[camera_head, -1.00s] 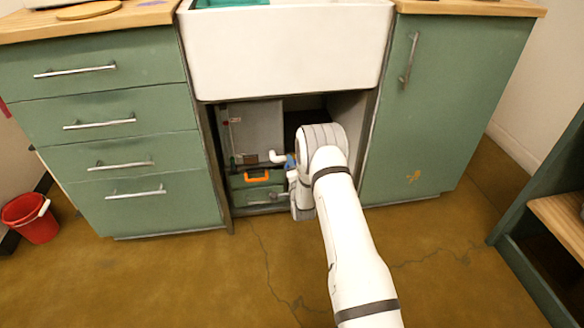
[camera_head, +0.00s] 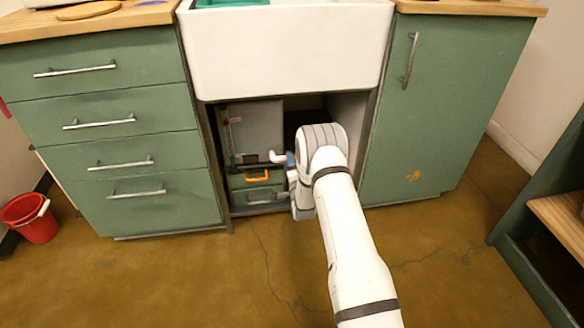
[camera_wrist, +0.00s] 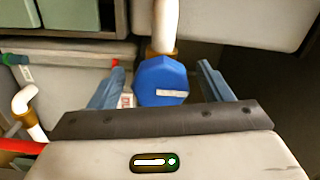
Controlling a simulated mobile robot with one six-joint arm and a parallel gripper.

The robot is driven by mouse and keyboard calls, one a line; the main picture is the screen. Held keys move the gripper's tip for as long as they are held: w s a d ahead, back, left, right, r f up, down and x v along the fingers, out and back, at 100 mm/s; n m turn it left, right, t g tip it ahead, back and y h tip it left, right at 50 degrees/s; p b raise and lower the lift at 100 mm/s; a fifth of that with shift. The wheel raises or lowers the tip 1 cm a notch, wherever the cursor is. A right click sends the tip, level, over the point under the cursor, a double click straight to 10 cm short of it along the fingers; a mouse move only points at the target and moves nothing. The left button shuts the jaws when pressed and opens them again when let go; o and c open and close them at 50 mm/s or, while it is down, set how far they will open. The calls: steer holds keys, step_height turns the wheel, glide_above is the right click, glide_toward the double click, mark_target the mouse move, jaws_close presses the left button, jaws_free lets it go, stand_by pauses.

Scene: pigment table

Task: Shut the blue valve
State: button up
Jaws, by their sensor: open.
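The blue valve (camera_wrist: 160,75) is a faceted blue knob with a pale bar on its face, in the middle of the wrist view. It sits on a brass-coloured fitting at the end of a white pipe (camera_wrist: 165,22). My gripper (camera_wrist: 160,69) is open, with one blue-grey finger on each side of the knob. A gap shows at the right finger; whether the left finger touches the knob is unclear. In the head view my gripper (camera_head: 291,160) is inside the open cabinet under the sink, mostly hidden by my arm. I cannot tell the valve apart there.
A white elbow pipe (camera_wrist: 25,104) and a red part (camera_wrist: 20,146) lie at the left in the wrist view. A green box with an orange handle (camera_head: 257,176) is low in the cabinet. The white sink (camera_head: 285,50) is above, and green cabinet fronts (camera_head: 440,110) flank the opening.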

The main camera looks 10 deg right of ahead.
steer(key=s+p, duration=0.3)
steer(key=s, duration=0.5)
stand_by(0.5)
